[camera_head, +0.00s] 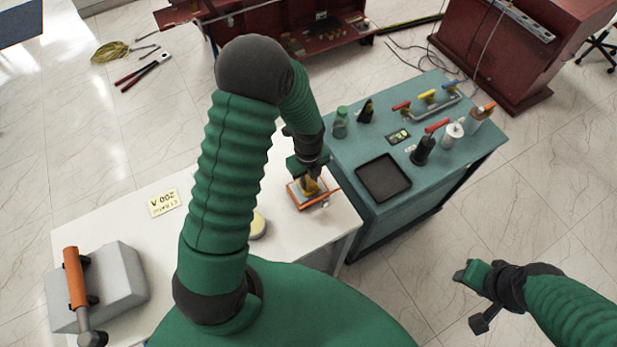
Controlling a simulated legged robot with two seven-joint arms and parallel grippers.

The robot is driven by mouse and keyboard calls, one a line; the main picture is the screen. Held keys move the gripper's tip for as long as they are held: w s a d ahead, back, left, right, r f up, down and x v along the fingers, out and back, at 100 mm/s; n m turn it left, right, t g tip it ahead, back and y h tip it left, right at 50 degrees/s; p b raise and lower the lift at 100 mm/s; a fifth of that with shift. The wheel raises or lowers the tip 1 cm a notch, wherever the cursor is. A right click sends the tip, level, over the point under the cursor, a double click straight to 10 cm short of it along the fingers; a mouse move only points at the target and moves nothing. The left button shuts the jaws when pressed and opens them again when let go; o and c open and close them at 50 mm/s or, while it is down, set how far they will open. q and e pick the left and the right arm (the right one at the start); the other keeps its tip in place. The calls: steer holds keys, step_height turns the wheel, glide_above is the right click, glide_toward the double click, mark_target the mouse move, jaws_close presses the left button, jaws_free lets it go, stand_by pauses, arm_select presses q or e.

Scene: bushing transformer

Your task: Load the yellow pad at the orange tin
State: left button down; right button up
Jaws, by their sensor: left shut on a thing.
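The orange tin (301,205) lies open on the white table near its right end, with a pale inside. The yellow pad (311,187) is at the tin, under my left gripper (309,178). My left gripper points down and is shut on the pad. The gripper hides part of the pad and tin, and I cannot tell whether the pad touches the tin's inside. My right gripper (470,297) is open and empty over the floor at the lower right.
A round pale lid or tin (258,225) and a label card (164,203) lie on the white table (120,222). A grey case (112,285) stands at its left end. A teal cabinet (335,165) holds a black tray (383,177), a green-capped jar (340,123) and several tools.

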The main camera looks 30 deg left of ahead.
mark_target(308, 178)
arm_select(q)
steer(key=shift+f+b, duration=0.3)
steer(key=shift+f, duration=0.15)
stand_by(0.4)
stand_by(1.1)
step_height(308, 178, up, 7)
steer(key=p, duration=0.7)
stand_by(0.4)
